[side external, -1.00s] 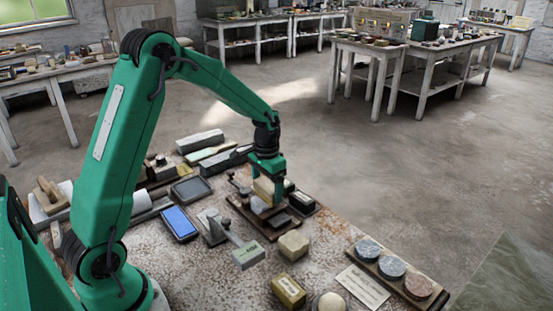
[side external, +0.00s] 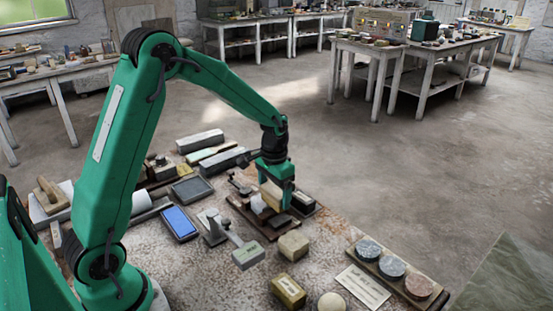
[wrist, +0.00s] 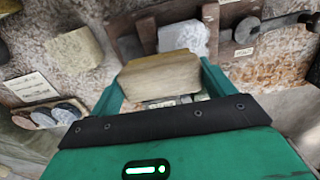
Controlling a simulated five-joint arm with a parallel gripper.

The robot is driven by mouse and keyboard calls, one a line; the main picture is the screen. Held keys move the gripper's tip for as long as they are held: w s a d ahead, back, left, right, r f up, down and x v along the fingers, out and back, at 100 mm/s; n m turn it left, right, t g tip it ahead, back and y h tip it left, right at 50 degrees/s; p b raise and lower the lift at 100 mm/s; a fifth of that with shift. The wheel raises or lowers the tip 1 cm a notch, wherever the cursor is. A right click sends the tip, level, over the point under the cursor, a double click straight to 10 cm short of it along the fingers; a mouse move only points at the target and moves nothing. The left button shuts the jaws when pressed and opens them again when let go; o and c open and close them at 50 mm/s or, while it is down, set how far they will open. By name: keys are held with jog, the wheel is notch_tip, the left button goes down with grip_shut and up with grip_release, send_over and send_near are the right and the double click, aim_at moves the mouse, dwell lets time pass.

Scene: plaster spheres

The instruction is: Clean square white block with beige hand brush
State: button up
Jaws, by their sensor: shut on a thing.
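My gripper (side external: 279,195) is shut on the beige hand brush (side external: 271,194), a pale wooden block. In the wrist view the brush (wrist: 160,76) lies between my two green fingers; its underside is mostly hidden. The square white block (side external: 257,204) sits on a dark wooden stand (side external: 245,222), just left of the brush in the side view. In the wrist view the white block (wrist: 184,38) shows just beyond the brush. I cannot tell whether brush and block touch.
A beige stone (side external: 293,244), a brass-coloured box (side external: 288,290) and a pale ball (side external: 332,302) stand in front. A board with round discs (side external: 392,267) lies at right. A blue-topped tray (side external: 179,222) and grey bars (side external: 200,141) crowd the left and back.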

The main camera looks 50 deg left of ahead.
aim_at(265, 183)
jog(key=shift+a, duration=0.1)
dwell(0.3)
jog(key=shift+a+r, duration=0.7)
jog(key=shift+a, duration=0.3)
jog(key=shift+f, duration=0.7)
dwell(0.6)
jog(key=shift+a, duration=0.15)
jog(key=shift+a+r, duration=0.1)
jog(key=shift+a, duration=0.3)
jog(key=shift+a, duration=0.1)
jog(key=shift+a, duration=0.45)
jog(key=shift+d, duration=0.15)
jog(key=shift+d, duration=0.95)
